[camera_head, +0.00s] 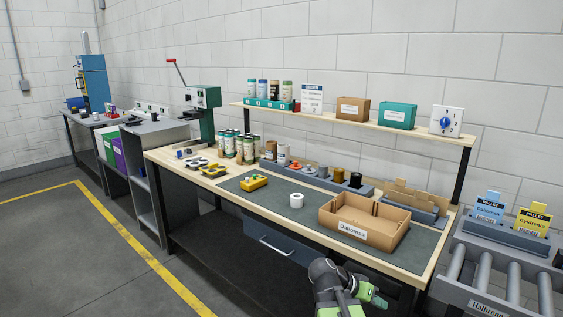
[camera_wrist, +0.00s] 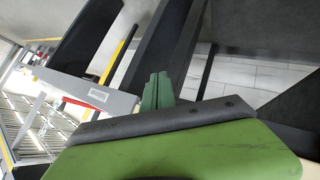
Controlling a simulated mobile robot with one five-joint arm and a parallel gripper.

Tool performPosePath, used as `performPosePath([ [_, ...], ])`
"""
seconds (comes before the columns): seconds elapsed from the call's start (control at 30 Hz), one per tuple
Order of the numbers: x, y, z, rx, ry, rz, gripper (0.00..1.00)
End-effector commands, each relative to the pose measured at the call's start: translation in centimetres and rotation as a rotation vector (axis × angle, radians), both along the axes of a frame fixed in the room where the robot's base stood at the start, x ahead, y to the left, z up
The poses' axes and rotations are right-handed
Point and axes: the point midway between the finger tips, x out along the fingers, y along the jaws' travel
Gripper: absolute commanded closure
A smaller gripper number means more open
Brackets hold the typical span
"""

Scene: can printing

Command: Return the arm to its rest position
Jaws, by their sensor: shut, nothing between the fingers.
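My arm shows at the bottom of the head view, folded low in front of the workbench (camera_head: 300,216). My gripper (camera_head: 378,300) is beside the bench's front edge, below the level of its top, and points to the right. In the wrist view, the two green fingers of my gripper (camera_wrist: 158,78) lie together with nothing between them. The wrist view is tilted, showing dark panels, grey floor and a rack with rollers. My gripper appears apart from the bench, though the exact gap cannot be told.
An open cardboard box (camera_head: 365,222) stands on the bench near my arm. A white roll (camera_head: 296,201) and a yellow device (camera_head: 254,182) lie left of it. A roller conveyor (camera_head: 497,272) stands on the right. Open floor (camera_head: 75,260) with yellow lines lies left.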

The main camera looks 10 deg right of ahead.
Motion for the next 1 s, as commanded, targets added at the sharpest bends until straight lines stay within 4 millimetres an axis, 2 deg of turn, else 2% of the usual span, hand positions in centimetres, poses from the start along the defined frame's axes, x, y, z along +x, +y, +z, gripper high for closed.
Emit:
performPosePath([
  [0.03, 0.2, 3.0, -2.3, 0.095, 0.044, 0.063, 1.0],
  [0.1, 0.3, 6.9, -4.7, 0.234, 0.106, 0.156, 1.0],
  [0.2, 0.0, 11.8, -7.2, 0.417, 0.187, 0.287, 1.0],
  [0.3, -0.5, 16.0, -8.7, 0.597, 0.253, 0.428, 1.0],
  [0.47, -1.2, 22.0, -9.5, 0.827, 0.337, 0.709, 1.0],
  [0.5, -1.2, 22.5, -9.5, 0.839, 0.366, 0.783, 1.0],
  [0.53, -1.3, 22.1, -9.5, 0.829, 0.392, 0.832, 1.0],
  [0.6, -1.2, 21.9, -6.2, 0.826, 0.391, 0.827, 1.0],
  [0.9, -1.2, 21.8, 2.0, 0.824, 0.39, 0.824, 1.0],
  [1.0, -1.2, 21.8, 4.0, 0.824, 0.39, 0.824, 1.0],
])
